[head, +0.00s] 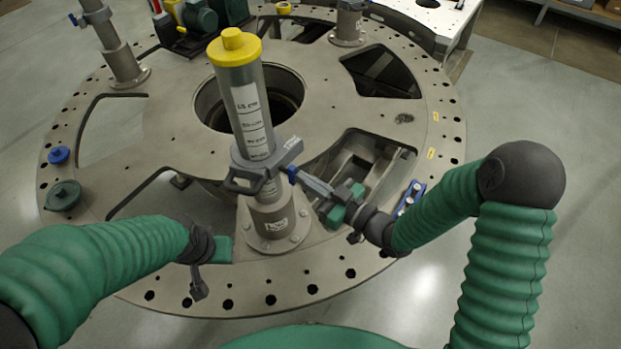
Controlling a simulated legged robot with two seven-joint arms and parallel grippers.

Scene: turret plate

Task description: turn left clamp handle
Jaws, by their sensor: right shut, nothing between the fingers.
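A clear cylinder with a yellow cap (234,47) and printed markings stands on a metal post (270,215) at the front of the plate. A grey clamp (268,163) wraps the post, with a looped grey handle on its left and a small blue knob (292,174) on its right. My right gripper (308,182) is shut and empty, its fingertips close beside the blue knob; I cannot tell if they touch. My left gripper (198,287) points down over the plate's front left rim, away from the clamp; its finger gap is not clear.
The round turret plate (330,95) has several cutouts and a central hole. Another post (122,62) stands back left, and one more (348,25) back right. A blue cap (59,155) and a green cap (63,195) sit on the left rim. A blue part (410,196) lies right.

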